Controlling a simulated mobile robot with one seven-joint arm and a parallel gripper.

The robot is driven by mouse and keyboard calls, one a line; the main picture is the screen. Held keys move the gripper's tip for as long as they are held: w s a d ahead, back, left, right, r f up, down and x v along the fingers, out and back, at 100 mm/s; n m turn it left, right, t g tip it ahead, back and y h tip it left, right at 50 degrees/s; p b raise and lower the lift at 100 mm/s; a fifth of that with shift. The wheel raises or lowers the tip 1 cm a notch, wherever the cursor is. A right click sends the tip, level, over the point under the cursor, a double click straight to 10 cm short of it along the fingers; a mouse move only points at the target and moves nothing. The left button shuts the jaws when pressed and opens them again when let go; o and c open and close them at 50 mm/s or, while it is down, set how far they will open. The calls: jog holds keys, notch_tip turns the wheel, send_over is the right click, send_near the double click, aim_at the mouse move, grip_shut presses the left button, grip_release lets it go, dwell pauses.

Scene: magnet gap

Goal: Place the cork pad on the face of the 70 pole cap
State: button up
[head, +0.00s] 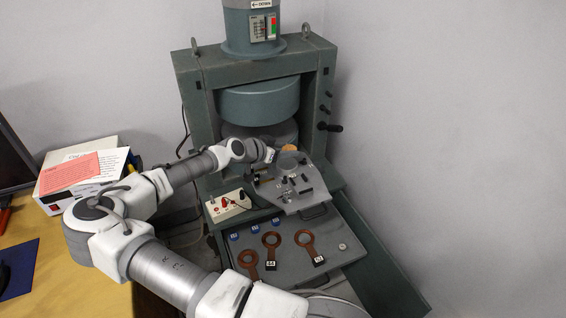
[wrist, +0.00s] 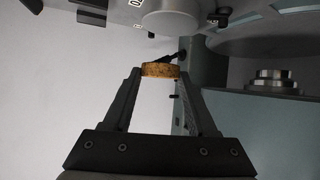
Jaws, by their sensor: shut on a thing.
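My gripper (wrist: 160,76) is shut on the cork pad (wrist: 160,70), a small speckled tan disc held between the fingertips in the wrist view. In the head view the pad (head: 289,148) shows as a tan spot just right of my gripper (head: 279,153), above the back of the grey upper tray and in front of the magnet's gap. A stepped silver metal cap (wrist: 274,80) sits at the right of the wrist view, apart from the pad. I cannot read a 70 on it or tell which part is the 70 pole cap.
The green magnet frame (head: 193,95) holds a large upper pole (head: 258,101). The upper tray (head: 312,202) carries several small fittings. The lower drawer (head: 337,274) holds copper rings (head: 272,240) and blue-marked pieces (head: 254,228). A control box (head: 228,206) stands left of the trays.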

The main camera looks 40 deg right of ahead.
aim_at(283, 166)
jog(key=shift+w+a+f, duration=0.15)
jog(key=shift+w+f, duration=0.2)
jog(key=shift+f+b, duration=0.7)
jog(key=shift+f, duration=1.15)
jog(key=shift+f, duration=0.1)
jog(key=o, duration=1.3)
